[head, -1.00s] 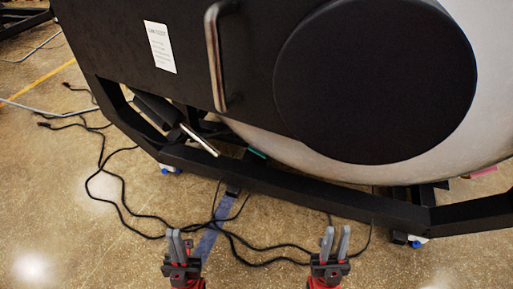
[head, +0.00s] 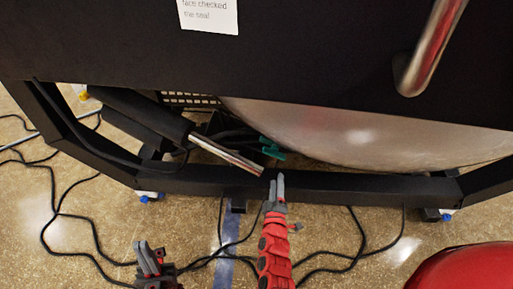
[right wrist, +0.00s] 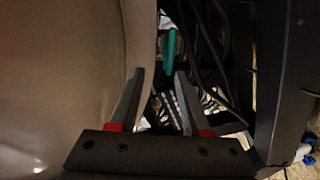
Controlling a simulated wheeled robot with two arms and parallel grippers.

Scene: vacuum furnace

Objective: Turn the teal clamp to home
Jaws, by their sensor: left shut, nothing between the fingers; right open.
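The teal clamp (head: 271,148) is under the rounded silver vessel, just behind the black frame bar in the head view. In the right wrist view the teal clamp (right wrist: 171,48) stands upright beyond the fingertips, nearer the right finger. My right gripper (head: 276,182) is at the frame bar, a little in front of and below the clamp. In the right wrist view my right gripper (right wrist: 159,72) is open and empty, with a gap between it and the clamp. My left gripper (head: 149,258) is shut and empty, low at the left over the floor.
The black frame bar (head: 350,188) runs across in front of the clamp. A silver rod (head: 225,155) slants down just left of it. The silver vessel (head: 365,138) hangs above right. Black cables (head: 55,210) lie on the floor. A metal handle (head: 430,50) is at upper right.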

